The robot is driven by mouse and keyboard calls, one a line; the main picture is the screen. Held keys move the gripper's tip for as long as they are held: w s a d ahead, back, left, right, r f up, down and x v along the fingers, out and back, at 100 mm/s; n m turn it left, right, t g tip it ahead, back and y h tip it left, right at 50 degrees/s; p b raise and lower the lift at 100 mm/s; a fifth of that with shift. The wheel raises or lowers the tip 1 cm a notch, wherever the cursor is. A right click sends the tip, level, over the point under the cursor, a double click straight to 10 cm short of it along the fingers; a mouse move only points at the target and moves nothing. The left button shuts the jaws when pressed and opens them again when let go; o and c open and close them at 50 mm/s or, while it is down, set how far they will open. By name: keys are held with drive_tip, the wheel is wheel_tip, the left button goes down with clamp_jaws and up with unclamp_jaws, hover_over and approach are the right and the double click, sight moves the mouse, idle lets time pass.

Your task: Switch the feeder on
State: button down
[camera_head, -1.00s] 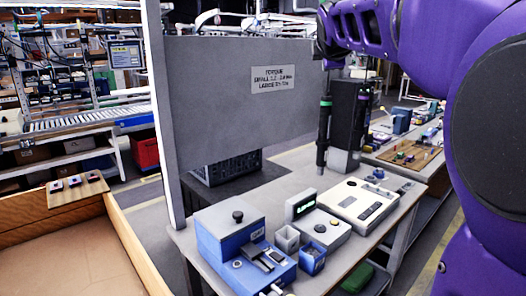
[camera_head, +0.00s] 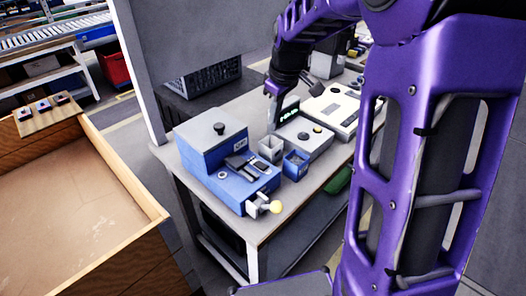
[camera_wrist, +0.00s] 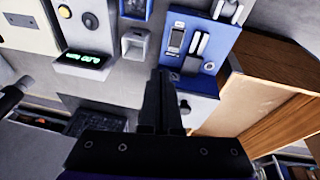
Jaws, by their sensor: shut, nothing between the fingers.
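The feeder, a blue and grey box (camera_head: 205,150) with a black knob (camera_head: 219,129) on top, stands at the near left end of the bench. It has a small label on its face and a lower blue part with rails. A pale yellow ball (camera_head: 277,207) sits at its front end. My gripper (camera_head: 271,128) is shut and empty, pointing down behind the small bins, to the right of the feeder. In the wrist view my shut fingers (camera_wrist: 161,72) point toward the bench, and the feeder's blue part (camera_wrist: 195,40) shows ahead to the right. The switch's state is not clear.
A grey bin (camera_head: 271,148) and a blue bin (camera_head: 296,164) stand right of the feeder. A lit green display (camera_wrist: 82,58) is close to my gripper. A grey panel (camera_head: 205,35) stands behind the bench, and a wooden crate (camera_head: 150,205) is at left.

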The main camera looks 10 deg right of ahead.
sight(265, 166)
drive_tip(key=shift+s+a+f+m+g+y, duration=0.2)
drive_tip(key=shift+s+a+f+g, duration=0.1)
drive_tip(key=shift+s+f, duration=0.15)
drive_tip(key=shift+s+a+f+m+g+y, duration=0.1)
drive_tip(key=shift+s+a+f+m+g, duration=0.15)
drive_tip(key=shift+f, duration=0.25)
drive_tip(key=x, duration=0.8)
drive_tip(key=b+x, duration=0.1)
drive_tip(key=x, duration=0.3)
drive_tip(key=shift+s+d+f, duration=0.2)
drive_tip(key=shift+s+f, duration=0.1)
drive_tip(key=shift+f, duration=0.7)
drive_tip(key=shift+s+d+f+b, duration=0.15)
drive_tip(key=shift+s+f+b, duration=0.05)
drive_tip(key=shift+f+b, duration=0.2)
drive_tip(key=shift+w+r, duration=0.15)
drive_tip(key=shift+w+a+r+p, duration=0.3)
drive_tip(key=shift+w+a, duration=0.1)
drive_tip(key=shift+w, duration=0.1)
